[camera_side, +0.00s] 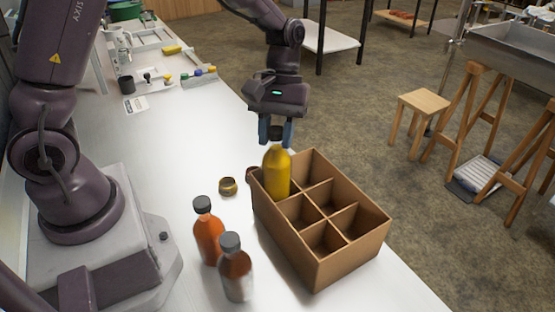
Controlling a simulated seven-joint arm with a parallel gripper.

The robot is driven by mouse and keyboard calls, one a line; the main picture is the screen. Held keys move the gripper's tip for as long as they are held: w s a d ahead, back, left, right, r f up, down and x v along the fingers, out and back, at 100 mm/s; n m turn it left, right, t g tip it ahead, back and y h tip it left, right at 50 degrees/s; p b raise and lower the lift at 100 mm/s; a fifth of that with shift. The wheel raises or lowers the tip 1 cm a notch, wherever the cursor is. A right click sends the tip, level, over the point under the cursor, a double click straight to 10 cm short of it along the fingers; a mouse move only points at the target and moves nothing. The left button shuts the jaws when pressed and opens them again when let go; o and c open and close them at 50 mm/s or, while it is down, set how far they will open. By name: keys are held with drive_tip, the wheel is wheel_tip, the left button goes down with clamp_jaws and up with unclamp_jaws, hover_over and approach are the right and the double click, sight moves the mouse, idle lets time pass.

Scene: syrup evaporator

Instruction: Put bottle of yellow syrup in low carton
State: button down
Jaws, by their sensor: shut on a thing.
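The bottle of yellow syrup (277,173) is upright, with its lower part hidden behind the near wall of the low carton (323,268). It is in the carton's far-left compartment, and I cannot tell whether it touches the bottom. My gripper (276,133) points straight down and is shut on the bottle's dark cap. The carton is brown, open on top, and split by dividers into several compartments. The other compartments that I can see into look empty.
Two bottles with dark caps, one orange (208,232) and one red-brown (235,270), stand on the white table (182,132) left of the carton. A small round jar or roll (228,186) lies near the carton's left corner. Small items line the table's far end.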

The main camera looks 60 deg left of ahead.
drive_tip(key=shift+f, duration=3.05)
drive_tip(key=c, duration=0.8)
unclamp_jaws()
drive_tip(key=v, duration=1.2)
wheel_tip(320, 180, up, 9)
drive_tip(key=m+t+y, duration=0.2)
drive_tip(key=m+t, duration=0.2)
hover_over(276, 159)
drive_tip(key=s+a, duration=0.3)
drive_tip(key=a, duration=0.1)
drive_tip(key=shift+s+a+r+m+t+y, duration=0.1)
drive_tip(key=shift+s+r+m+t+y, duration=0.15)
drive_tip(key=shift+s+m+t, duration=1)
drive_tip(key=shift+s+r+m+t+y, duration=0.15)
drive_tip(key=shift+s+r+m+t, duration=0.2)
drive_tip(key=shift+s, duration=1.7)
drive_tip(key=shift+s+a+r+m+t+y, duration=0.1)
drive_tip(key=shift+s+r+m+t+y, duration=0.15)
drive_tip(key=shift+s+m+t, duration=1)
